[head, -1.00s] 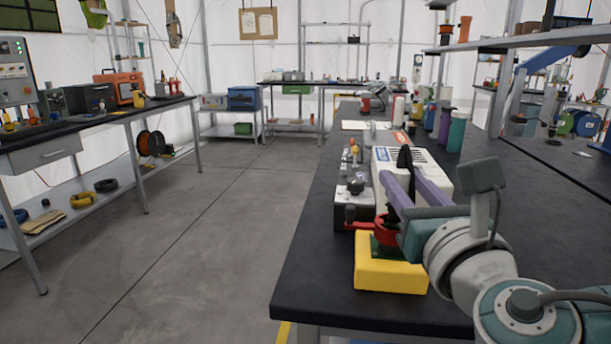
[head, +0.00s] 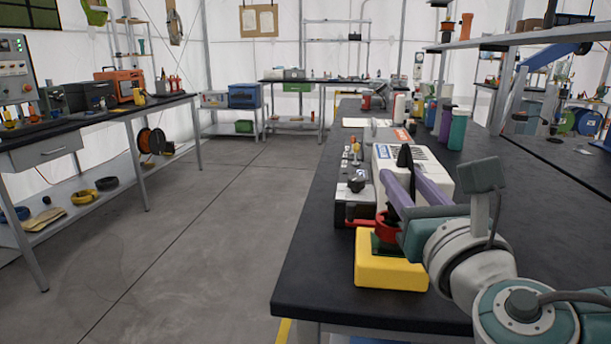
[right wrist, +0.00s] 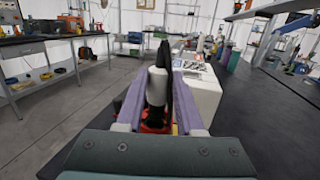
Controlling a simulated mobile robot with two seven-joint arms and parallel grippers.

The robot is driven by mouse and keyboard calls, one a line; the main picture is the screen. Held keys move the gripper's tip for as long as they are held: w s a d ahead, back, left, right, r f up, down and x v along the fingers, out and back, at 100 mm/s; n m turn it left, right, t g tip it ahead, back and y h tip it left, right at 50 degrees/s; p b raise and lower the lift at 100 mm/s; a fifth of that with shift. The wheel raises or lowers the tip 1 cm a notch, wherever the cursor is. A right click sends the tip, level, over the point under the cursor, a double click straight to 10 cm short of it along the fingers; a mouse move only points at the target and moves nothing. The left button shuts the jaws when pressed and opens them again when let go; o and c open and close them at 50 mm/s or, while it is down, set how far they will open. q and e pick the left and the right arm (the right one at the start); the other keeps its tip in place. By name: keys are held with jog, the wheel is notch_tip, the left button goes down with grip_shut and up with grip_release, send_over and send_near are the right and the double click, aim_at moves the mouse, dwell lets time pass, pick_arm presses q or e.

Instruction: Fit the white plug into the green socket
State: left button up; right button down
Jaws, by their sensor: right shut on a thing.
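The green socket (head: 384,244) sits on a yellow block (head: 390,271) near the front edge of the black bench, with a red ring (head: 388,226) at its top. My right gripper (head: 403,184), with purple fingers, is directly above the block. In the right wrist view it is shut on the white plug (right wrist: 157,80), which stands upright between the fingers. Red parts show below the plug. The fingers hide most of the plug in the head view, and I cannot tell how deep its lower end sits. My left gripper is not in view.
A white box-shaped device (head: 425,172) stands just behind my right gripper. A black control box with a knob (head: 356,186) is to its left. Coloured bottles (head: 457,132) stand farther back. The bench's front-left corner (head: 312,280) is clear.

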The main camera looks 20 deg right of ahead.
jog(key=shift+f+b, duration=1.05)
jog(key=shift+f, duration=0.3)
jog(key=shift+c, duration=2.3)
grip_release()
jog(key=v, duration=1)
jog(key=shift+p, duration=0.3)
